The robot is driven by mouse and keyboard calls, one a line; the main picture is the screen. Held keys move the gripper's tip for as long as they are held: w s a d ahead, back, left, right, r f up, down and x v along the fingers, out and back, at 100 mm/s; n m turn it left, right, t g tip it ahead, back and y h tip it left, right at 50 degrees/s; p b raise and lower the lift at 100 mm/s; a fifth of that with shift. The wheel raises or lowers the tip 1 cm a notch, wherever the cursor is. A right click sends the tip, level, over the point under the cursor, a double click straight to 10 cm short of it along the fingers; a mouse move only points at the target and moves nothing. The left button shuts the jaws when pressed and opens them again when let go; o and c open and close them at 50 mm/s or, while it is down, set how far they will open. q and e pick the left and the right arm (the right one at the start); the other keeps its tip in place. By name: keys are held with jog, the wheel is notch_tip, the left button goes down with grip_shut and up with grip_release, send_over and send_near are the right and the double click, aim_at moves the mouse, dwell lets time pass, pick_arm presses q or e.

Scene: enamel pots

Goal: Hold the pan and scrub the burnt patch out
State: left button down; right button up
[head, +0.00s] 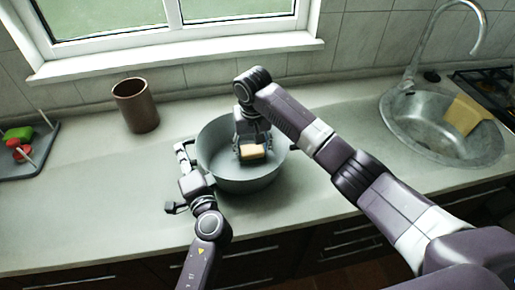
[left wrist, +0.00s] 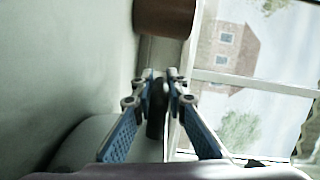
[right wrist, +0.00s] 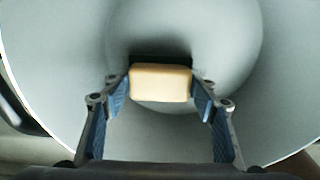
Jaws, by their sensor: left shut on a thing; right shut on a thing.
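The pan (head: 236,181) is a wide grey round vessel on the counter, near its front edge. My left gripper (head: 184,152) is at the pan's left side. In the left wrist view it is shut on a dark narrow piece (left wrist: 157,108), apparently the pan's handle. My right gripper (head: 251,148) is inside the pan, pointing down. It is shut on a tan sponge (right wrist: 160,83) with a dark strip along its far side. The sponge is low over the pan's floor; contact cannot be told. A shadow lies around it, and I cannot make out the burnt patch.
A brown cup (head: 136,108) stands behind and left of the pan. A grey tray (head: 42,150) with green and red items is at the far left. A metal sink (head: 425,130) with a tap and a tan cloth or board is right. Counter between is clear.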

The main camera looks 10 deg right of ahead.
jog(key=shift+a+f, duration=0.1)
jog(key=shift+a, duration=3)
notch_tip(320, 180, up, 13)
jog(key=shift+d, duration=0.15)
jog(key=d, duration=1)
jog(key=shift+a, duration=0.1)
